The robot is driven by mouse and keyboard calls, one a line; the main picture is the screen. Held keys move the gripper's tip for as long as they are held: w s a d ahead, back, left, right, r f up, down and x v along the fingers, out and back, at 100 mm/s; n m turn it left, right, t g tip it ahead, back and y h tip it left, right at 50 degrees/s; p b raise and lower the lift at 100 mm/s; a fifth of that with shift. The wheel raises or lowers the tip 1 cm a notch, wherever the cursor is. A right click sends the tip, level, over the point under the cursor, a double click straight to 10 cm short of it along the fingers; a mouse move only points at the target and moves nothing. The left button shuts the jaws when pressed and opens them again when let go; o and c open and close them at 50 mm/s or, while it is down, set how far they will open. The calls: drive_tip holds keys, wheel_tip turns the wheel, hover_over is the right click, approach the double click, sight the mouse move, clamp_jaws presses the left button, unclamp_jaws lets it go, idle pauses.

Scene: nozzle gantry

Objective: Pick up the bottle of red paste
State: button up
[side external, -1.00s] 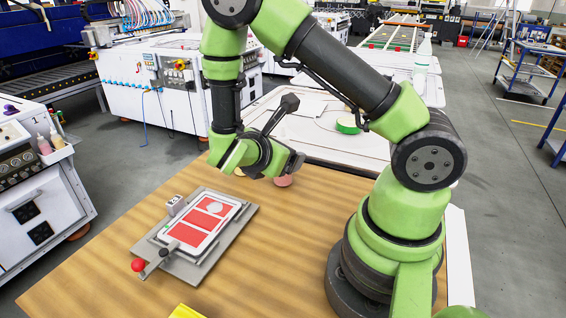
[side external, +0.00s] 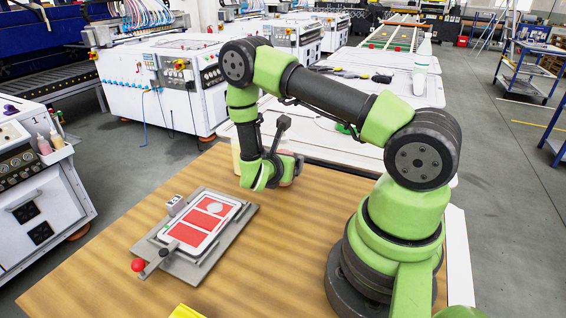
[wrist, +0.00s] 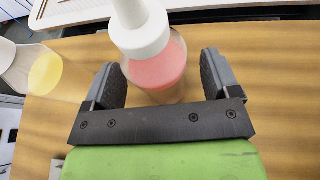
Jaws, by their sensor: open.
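The bottle of red paste (wrist: 158,68) is clear with pinkish-red contents and a white cap. It stands upright on the table in the wrist view. My gripper (wrist: 161,70) is open, with one dark finger on each side of the bottle's lower body. A gap shows between the bottle and the right finger; the left finger is closer, and I cannot tell whether it touches. In the side view my gripper (side external: 286,164) is low over the far part of the table and mostly hides the bottle.
A bottle with yellow contents (wrist: 46,74) stands to the left in the wrist view, outside the left finger. A printing plate with red panels (side external: 203,222) lies on the wooden table (side external: 290,265).

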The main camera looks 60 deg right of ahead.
drive_tip(key=shift+d+f, duration=0.25)
drive_tip(key=shift+d, duration=0.3)
drive_tip(key=c, duration=0.8)
drive_tip(key=shift+r, duration=0.2)
wheel_tip(320, 180, up, 10)
drive_tip(key=shift+f, duration=0.15)
